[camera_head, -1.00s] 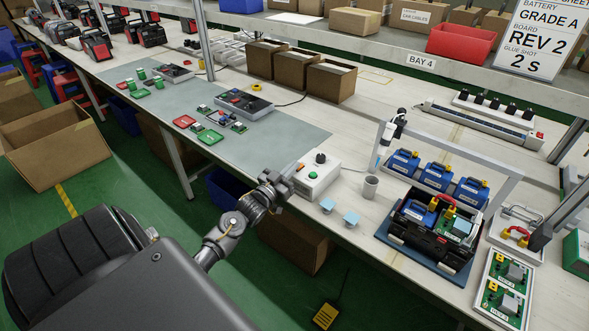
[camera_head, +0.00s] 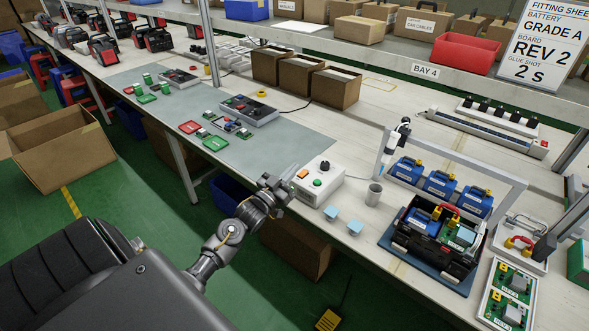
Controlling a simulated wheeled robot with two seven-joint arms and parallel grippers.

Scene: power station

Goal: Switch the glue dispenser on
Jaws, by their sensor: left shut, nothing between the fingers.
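The glue dispenser is a white box (camera_head: 328,192) near the front edge of the bench. Its top has an orange switch (camera_head: 302,173), a green button (camera_head: 317,183) and a black knob (camera_head: 325,165). A dispensing pen (camera_head: 398,135) hangs on a stand to the right of the box. My left gripper (camera_head: 287,181) is shut and empty, just left of the box's switch side. It looks apart from the switch, though whether it touches the box edge I cannot tell. My right gripper is out of view.
Two small blue pieces (camera_head: 343,220) and a grey cup (camera_head: 374,194) stand right of the box. A black case (camera_head: 425,255) with batteries is further right. A grey mat (camera_head: 240,155) with boards lies behind left. A yellow pedal (camera_head: 328,320) is on the floor.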

